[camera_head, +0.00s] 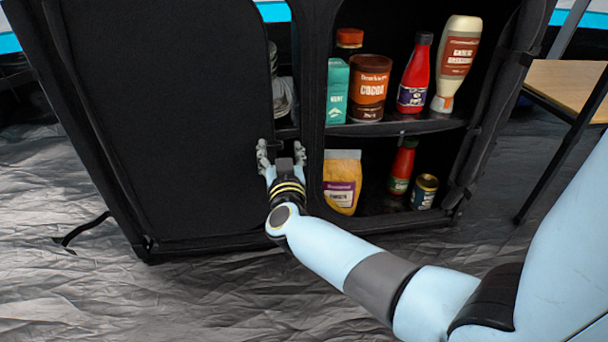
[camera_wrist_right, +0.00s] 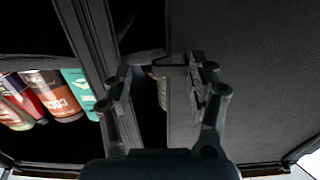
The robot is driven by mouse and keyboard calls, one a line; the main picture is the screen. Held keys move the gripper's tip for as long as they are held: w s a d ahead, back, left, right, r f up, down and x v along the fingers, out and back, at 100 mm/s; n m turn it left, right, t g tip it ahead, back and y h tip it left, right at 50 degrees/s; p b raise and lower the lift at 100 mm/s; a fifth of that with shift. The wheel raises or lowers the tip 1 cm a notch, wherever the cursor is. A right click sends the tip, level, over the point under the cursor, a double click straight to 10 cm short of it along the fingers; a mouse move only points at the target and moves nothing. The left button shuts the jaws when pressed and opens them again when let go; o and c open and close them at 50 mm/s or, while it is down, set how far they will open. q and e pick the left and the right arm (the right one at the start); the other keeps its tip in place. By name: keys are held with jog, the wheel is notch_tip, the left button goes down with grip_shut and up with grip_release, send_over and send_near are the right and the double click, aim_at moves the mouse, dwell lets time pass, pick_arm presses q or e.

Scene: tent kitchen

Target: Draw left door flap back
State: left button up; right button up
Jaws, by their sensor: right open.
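The left door flap (camera_head: 165,120) is a black fabric panel over the left half of the black cupboard. Its right edge stands slightly away from the centre post (camera_head: 313,75), leaving a narrow dark gap with pale items (camera_head: 283,97) inside. My right gripper (camera_head: 281,150) is open at this edge, low on the gap. In the right wrist view the flap (camera_wrist_right: 260,85) fills the right side, and its edge runs between the spread fingers of my right gripper (camera_wrist_right: 163,78). I cannot tell whether a finger touches it. My left gripper is not in view.
The right half of the cupboard is open. A cocoa tin (camera_head: 370,88), a red bottle (camera_head: 415,75) and other goods stand on its shelf, with a yellow bag (camera_head: 342,180) below. A wooden table (camera_head: 565,85) stands at right. Wrinkled grey groundsheet (camera_head: 130,300) lies clear in front.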

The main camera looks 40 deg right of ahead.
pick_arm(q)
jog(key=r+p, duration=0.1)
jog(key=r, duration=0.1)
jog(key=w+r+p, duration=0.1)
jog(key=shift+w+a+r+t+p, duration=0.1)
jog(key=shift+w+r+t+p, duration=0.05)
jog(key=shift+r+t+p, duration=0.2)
pick_arm(e)
jog(key=v, duration=0.8)
jog(key=shift+a, duration=0.2)
